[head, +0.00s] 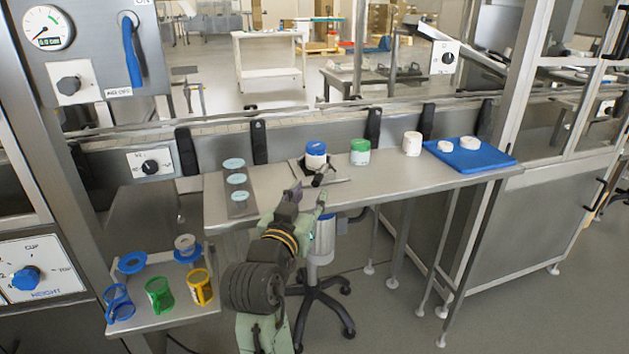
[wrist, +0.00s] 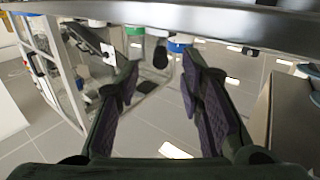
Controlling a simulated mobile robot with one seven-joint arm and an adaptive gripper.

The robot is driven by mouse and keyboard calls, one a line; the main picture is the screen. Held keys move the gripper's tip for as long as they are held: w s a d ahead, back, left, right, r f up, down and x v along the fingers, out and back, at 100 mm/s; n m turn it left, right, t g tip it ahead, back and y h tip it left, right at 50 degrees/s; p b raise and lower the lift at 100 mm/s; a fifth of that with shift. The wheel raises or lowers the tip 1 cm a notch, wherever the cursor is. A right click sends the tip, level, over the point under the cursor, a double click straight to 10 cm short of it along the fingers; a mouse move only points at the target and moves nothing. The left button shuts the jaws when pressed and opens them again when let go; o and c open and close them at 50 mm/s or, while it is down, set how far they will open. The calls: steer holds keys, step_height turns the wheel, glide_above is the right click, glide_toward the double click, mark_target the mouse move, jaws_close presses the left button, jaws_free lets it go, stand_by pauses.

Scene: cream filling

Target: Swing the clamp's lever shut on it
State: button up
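A white jar with a blue lid (head: 316,154) stands upright on the clamp's flat plate (head: 341,177) on the steel counter. The clamp's black lever (head: 318,181) shows low at the front of the jar, pointing toward the counter's front edge; its exact angle is hard to tell. My gripper (head: 309,194) is at the counter's front edge, just short of the lever. In the wrist view my gripper (wrist: 163,68) has its fingers spread apart with nothing between them. The blue-lidded jar (wrist: 180,44) shows beyond the fingers, partly cut off by the counter edge.
A green-lidded jar (head: 360,152) and a white jar (head: 412,144) stand right of the clamp. A blue tray (head: 487,160) with white lids is farther right. A strip with pale discs (head: 237,180) lies left. Colored cups (head: 159,295) stand on a lower shelf. A stool (head: 322,285) is below.

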mark_target(314, 187)
steer(key=p+x, duration=0.1)
steer(key=x, duration=0.5)
jaws_close()
stand_by(0.4)
stand_by(0.4)
